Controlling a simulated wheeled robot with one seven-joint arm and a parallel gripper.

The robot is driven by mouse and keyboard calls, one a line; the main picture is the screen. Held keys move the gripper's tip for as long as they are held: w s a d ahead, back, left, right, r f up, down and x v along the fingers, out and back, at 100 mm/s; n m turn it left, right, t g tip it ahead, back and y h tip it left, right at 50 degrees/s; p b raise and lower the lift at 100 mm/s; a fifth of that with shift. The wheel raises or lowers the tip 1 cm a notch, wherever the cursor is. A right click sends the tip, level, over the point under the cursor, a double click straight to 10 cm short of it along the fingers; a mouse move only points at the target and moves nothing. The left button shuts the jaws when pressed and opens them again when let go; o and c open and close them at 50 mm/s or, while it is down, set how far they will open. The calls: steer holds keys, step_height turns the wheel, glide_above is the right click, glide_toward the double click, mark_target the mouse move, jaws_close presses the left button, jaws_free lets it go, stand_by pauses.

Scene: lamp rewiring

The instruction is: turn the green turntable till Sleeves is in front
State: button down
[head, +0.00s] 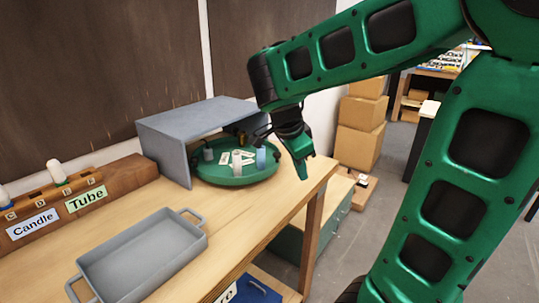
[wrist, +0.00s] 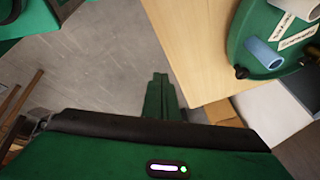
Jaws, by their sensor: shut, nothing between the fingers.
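The green turntable (head: 236,174) sits at the far right of the bench, partly under a grey open-fronted cover. Several small cylinders, among them a light blue one (head: 261,157) and white ones, stand on it with white labels between them. The label words are too small to read, so I cannot tell which one is Sleeves. In the wrist view the turntable (wrist: 235,42) shows at the upper right, with a dark knob (wrist: 241,72) at its rim. My gripper (head: 302,172) is shut and empty, pointing down just right of the turntable, apart from it, beyond the bench edge.
The grey cover (head: 190,122) stands over the turntable's back. A grey tray (head: 145,262) lies at the front of the bench. A wooden rack (head: 85,190) with Candle and Tube labels is at left. Cardboard boxes (head: 360,128) stand behind my gripper.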

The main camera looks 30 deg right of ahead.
steer(key=w+a+r+m+t+h, duration=0.1)
steer(key=w+a+r+m+h, duration=0.1)
steer(key=w+a+m, duration=0.3)
steer(key=w+a+r+m+t+h, duration=0.1)
steer(key=w+a+r+m, duration=0.2)
steer(key=w+m, duration=0.4)
steer(key=shift+n, duration=0.7)
steer(key=x, duration=0.4)
steer(key=w+d+r+x, duration=0.1)
steer(key=x, duration=0.8)
steer(key=shift+w+d+r, duration=0.25)
steer(key=shift+w+r, duration=0.1)
steer(key=shift+w, duration=0.1)
steer(key=shift+w+d, duration=0.1)
steer(key=shift+d, duration=0.05)
steer(key=shift+w+t, duration=0.1)
steer(key=shift+t, duration=0.3)
